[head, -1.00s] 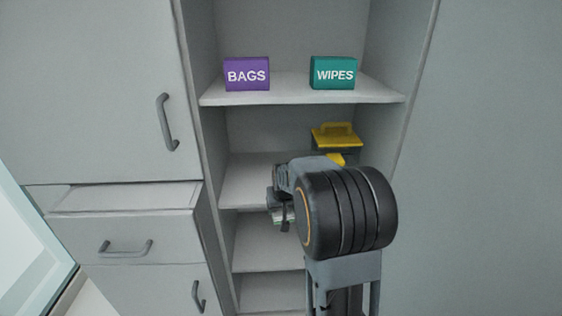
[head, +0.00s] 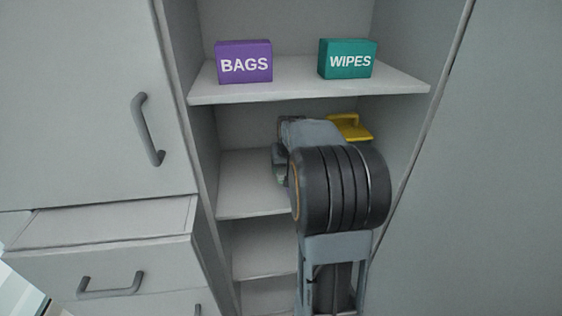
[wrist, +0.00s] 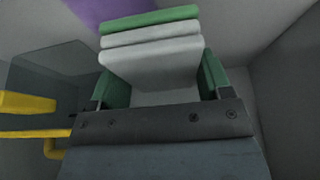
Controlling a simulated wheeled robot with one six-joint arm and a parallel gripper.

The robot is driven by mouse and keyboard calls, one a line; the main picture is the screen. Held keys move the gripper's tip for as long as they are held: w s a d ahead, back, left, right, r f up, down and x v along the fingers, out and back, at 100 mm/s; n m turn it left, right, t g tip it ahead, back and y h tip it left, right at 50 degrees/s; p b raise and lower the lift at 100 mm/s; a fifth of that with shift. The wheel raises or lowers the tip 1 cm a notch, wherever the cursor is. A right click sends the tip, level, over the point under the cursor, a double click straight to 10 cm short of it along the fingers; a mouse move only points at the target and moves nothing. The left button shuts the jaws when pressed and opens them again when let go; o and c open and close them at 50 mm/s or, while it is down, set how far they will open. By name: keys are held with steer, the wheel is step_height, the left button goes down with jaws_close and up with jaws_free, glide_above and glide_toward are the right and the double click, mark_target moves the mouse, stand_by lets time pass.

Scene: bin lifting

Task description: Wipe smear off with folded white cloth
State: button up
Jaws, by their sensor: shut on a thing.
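My gripper (wrist: 158,92) is shut on the folded white cloth (wrist: 150,62). The cloth shows as stacked white layers with a green layer at the top, between two green finger pads in the wrist view. In the head view my gripper (head: 279,165) is in the open compartment below the top shelf, mostly hidden behind my arm. A flat purple patch (wrist: 93,10) shows beyond the cloth, at the top left of the wrist view. I cannot tell whether it is the smear. I cannot tell whether the cloth touches a surface.
A yellow handled object (head: 350,127) stands right of my gripper, partly behind my arm; it also shows in the wrist view (wrist: 28,103). A purple BAGS box (head: 244,62) and teal WIPES box (head: 348,59) stand on the shelf (head: 300,87) above. A drawer (head: 110,265) is at lower left.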

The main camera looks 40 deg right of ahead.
steer(key=b, duration=0.4)
glide_above(285, 189)
steer(key=s, duration=0.1)
steer(key=shift+s+a+f, duration=0.1)
steer(key=shift+a+f, duration=0.05)
steer(key=shift+f, duration=1.35)
steer(key=shift+a+f, duration=0.1)
steer(key=shift+f, duration=1.35)
steer(key=shift+f+b, duration=0.95)
steer(key=shift+f, duration=0.05)
steer(key=shift+s+d+r, duration=0.1)
steer(key=shift+s+d, duration=0.35)
steer(key=shift+d, duration=0.45)
steer(key=shift+s+d+r, duration=0.1)
steer(key=shift+s+d, duration=0.3)
steer(key=shift+d, duration=0.45)
steer(key=shift+s+d+f, duration=0.15)
steer(key=shift+s+d, duration=0.3)
steer(key=shift+d, duration=0.4)
steer(key=shift+s+d+f, duration=0.1)
steer(key=shift+s+d, duration=0.3)
steer(key=shift+d, duration=0.45)
